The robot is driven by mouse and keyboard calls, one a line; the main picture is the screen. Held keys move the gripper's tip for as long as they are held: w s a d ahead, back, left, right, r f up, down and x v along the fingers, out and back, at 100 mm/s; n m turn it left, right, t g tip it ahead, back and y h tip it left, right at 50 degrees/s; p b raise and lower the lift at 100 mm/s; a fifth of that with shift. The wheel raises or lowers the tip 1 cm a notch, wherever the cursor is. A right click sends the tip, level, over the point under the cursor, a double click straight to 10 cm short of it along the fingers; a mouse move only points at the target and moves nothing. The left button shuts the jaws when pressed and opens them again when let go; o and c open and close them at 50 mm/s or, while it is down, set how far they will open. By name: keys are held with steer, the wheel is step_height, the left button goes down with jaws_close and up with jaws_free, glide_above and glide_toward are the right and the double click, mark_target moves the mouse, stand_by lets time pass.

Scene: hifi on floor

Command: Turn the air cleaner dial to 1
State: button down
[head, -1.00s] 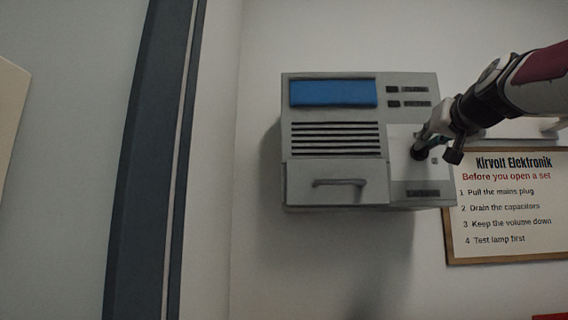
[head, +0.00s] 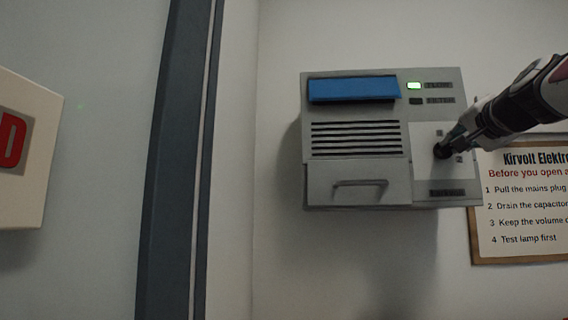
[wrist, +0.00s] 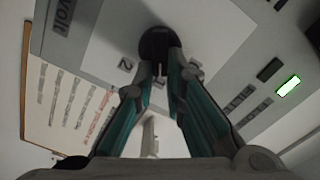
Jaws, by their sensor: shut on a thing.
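The air cleaner (head: 355,170) is a grey wall box with a blue panel, dark slots and a drawer-like handle. Its black dial (head: 440,151) sits on a pale plate at the right side, with small marks around it. The dial also shows in the wrist view (wrist: 157,44), with a "2" beside it. My gripper (head: 449,146) is shut on the dial, its teal fingers (wrist: 162,75) reaching it from both sides. The upper indicator lamp (head: 414,86) glows green and the lower one (head: 416,101) is dark. The fingers partly hide the dial.
A framed notice (head: 520,210) hangs just right of the air cleaner, below my arm. A dark vertical strip (head: 175,170) runs down the wall at left. A pale box with red (head: 30,150) is at the far left. The wall below the air cleaner is clear.

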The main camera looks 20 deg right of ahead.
stand_by(0.5)
steer(key=c, duration=1.6)
jaws_free()
steer(key=shift+c, duration=0.2)
steer(key=v, duration=1.2)
steer(key=shift+f, duration=0.15)
